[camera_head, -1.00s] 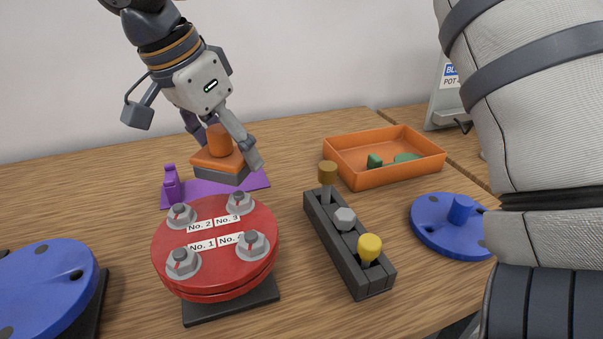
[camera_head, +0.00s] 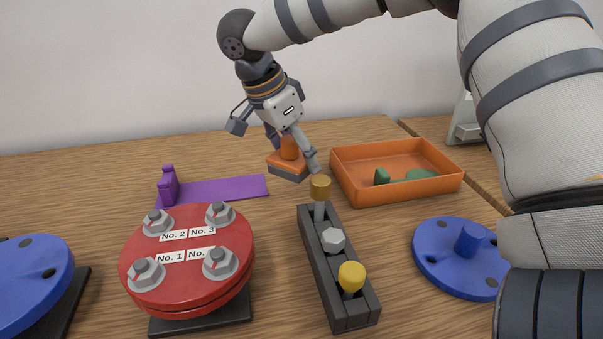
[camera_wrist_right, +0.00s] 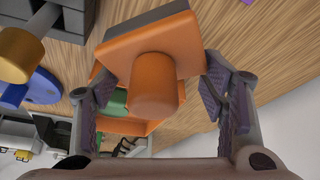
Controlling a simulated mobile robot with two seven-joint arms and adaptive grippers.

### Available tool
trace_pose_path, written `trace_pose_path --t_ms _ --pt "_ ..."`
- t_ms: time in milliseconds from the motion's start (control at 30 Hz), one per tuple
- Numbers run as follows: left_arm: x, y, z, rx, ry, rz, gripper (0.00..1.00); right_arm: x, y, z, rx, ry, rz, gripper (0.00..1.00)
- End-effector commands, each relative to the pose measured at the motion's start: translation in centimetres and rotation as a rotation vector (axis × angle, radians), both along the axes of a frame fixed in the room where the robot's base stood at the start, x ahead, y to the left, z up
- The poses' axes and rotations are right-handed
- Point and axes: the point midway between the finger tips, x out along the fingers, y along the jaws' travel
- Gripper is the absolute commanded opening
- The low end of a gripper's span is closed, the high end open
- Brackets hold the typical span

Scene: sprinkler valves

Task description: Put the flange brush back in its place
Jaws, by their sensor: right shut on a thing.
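The flange brush (camera_head: 284,162) is an orange block with a round orange knob on top and a grey underside. My right gripper (camera_head: 292,152) is shut on its knob, with one finger on each side. The right wrist view shows the orange knob (camera_wrist_right: 155,85) between the fingers. The brush is between the purple mat (camera_head: 225,188) and the orange tray (camera_head: 395,191). I cannot tell whether it touches the table. My left gripper is not in view.
A purple bottle-like piece (camera_head: 168,186) stands at the mat's left end. In front are a red flange (camera_head: 190,262) with numbered bolts, a dark rack (camera_head: 340,295) with several tools, and blue flanges at left (camera_head: 35,285) and right (camera_head: 455,262). Green pieces lie in the tray.

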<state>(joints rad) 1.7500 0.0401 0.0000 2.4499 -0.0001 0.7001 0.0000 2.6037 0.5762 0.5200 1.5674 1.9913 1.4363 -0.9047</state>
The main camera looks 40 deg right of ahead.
Motion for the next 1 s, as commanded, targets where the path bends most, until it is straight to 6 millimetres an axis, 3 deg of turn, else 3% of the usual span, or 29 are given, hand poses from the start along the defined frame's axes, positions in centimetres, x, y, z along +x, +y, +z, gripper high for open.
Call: trace_pose_path --t_ms 233,367,767,800,867,1000 --pt "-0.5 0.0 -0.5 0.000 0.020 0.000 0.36 0.9 -2.7 -3.6 -0.001 0.004 -0.002 0.35" --pt "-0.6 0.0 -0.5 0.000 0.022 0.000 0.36 0.9 -2.5 -5.8 -0.001 0.001 0.002 0.35" --pt "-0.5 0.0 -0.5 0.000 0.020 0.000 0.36 0.9 -2.4 -6.4 -0.002 -0.004 0.002 0.35" --pt "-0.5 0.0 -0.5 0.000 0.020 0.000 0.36 0.9 -2.4 -6.4 -0.001 -0.005 0.002 0.72" --pt "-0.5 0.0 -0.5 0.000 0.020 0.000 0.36 0.9 -2.4 -6.4 -0.001 -0.005 0.002 0.86" --pt "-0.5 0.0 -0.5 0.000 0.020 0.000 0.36 0.9 -2.4 -6.4 -0.001 -0.005 0.002 0.86"
